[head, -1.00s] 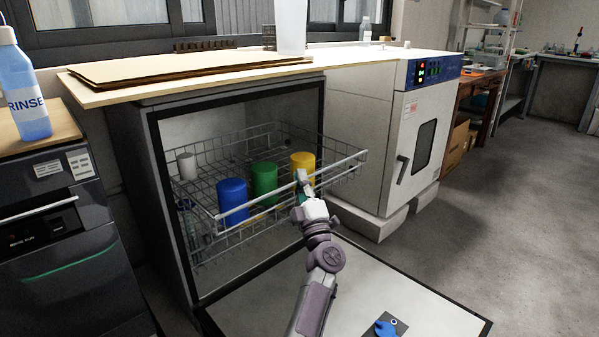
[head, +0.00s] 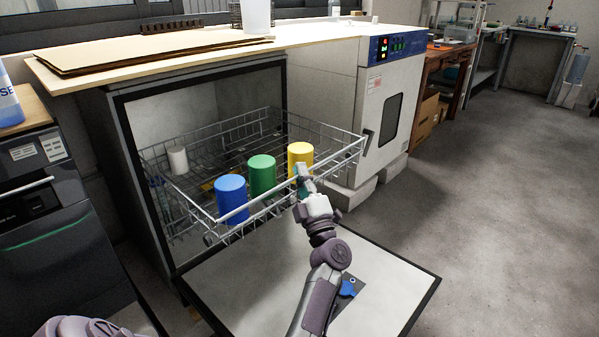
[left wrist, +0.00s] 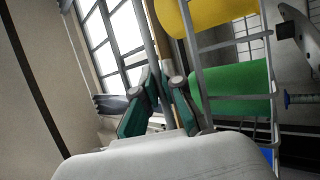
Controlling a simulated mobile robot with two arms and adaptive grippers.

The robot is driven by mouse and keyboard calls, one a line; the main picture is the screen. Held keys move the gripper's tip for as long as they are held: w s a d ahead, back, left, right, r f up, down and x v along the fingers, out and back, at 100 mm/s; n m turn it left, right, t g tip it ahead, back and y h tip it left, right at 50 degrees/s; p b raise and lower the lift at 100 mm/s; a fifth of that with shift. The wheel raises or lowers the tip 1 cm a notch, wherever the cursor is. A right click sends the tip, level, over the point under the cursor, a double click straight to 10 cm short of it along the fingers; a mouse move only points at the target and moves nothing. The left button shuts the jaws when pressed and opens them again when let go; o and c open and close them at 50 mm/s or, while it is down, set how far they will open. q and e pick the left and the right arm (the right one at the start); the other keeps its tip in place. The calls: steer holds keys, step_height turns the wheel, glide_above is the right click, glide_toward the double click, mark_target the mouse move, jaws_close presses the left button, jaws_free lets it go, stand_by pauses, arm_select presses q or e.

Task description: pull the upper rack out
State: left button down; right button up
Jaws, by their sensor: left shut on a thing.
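The upper rack (head: 236,141) is a wire basket that stands partly out of the open oven cabinet (head: 140,180), above the lowered door. A white cup (head: 177,160), a blue cylinder (head: 231,198), a green cylinder (head: 262,176) and a yellow cylinder (head: 300,157) stand in it. My left gripper (head: 302,175) is shut on the rack's front rail (head: 336,154), in front of the yellow cylinder. In the left wrist view its green fingers (left wrist: 162,92) close around the rail, with the green cylinder (left wrist: 230,92) beside them. My right gripper is not in view.
The lowered door (head: 235,285) lies below the rack, with a blue item (head: 347,288) on a dark piece over it. A white oven (head: 345,100) stands at the right. A dark machine (head: 45,215) stands at the left. The floor at the right is clear.

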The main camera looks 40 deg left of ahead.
arm_select(q)
steer(key=shift+f, duration=0.1)
steer(key=c, duration=1.6)
jaws_free()
steer(key=shift+o, duration=0.2)
